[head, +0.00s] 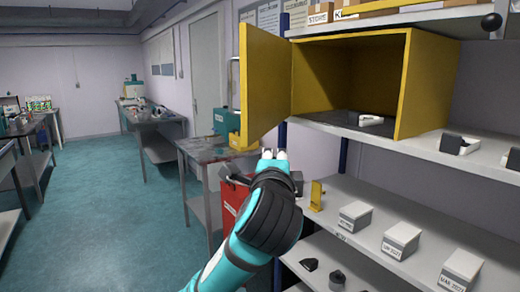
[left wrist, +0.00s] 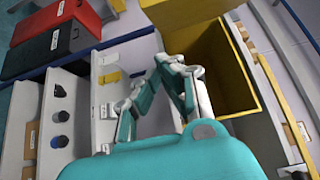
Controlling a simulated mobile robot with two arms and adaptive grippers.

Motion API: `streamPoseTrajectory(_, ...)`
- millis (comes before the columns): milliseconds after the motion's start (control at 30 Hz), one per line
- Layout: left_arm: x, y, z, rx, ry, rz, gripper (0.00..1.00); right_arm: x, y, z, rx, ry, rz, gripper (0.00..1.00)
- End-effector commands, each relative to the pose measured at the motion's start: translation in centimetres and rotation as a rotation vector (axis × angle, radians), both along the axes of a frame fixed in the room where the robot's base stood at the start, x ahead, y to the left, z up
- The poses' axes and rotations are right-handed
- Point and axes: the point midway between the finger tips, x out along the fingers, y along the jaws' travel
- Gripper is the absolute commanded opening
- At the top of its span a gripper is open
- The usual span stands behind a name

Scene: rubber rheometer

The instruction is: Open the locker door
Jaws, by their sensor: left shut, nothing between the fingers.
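The yellow locker (head: 425,75) stands on the upper shelf, and its front is open. Its yellow door (head: 264,75) is swung out to the left, away from the opening. A small white and black item (head: 370,119) lies on the dark locker floor. My left gripper (head: 273,154) is just below the door's lower edge, with its fingertips close together. I cannot tell whether it touches the door. In the left wrist view the gripper (left wrist: 176,68) is shut and empty, with the yellow locker (left wrist: 232,85) beyond it to the right. My right gripper is not in view.
Lower shelves hold labelled grey boxes (head: 401,240), a yellow bracket (head: 317,195) and small dark items. White and black pieces (head: 460,144) lie right of the locker. A red case (head: 232,200) is behind my arm. The floor (head: 100,210) at left is clear.

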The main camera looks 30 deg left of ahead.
Motion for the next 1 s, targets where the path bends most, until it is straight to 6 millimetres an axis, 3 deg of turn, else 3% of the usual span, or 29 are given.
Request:
streamPoseTrajectory(167,3.3,2.0,0.1,-0.001,0.005,0.005,0.00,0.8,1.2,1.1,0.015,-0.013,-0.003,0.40)
streamPoseTrajectory(400,7.4,4.5,0.2,-0.001,0.002,0.004,0.00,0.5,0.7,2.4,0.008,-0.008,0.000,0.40)
streamPoseTrajectory(633,6.4,7.3,0.0,0.000,0.001,0.001,0.00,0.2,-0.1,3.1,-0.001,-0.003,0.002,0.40)
streamPoseTrajectory(1000,6.2,7.9,0.0,-0.001,0.000,-0.001,0.00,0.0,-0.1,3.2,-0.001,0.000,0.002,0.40)
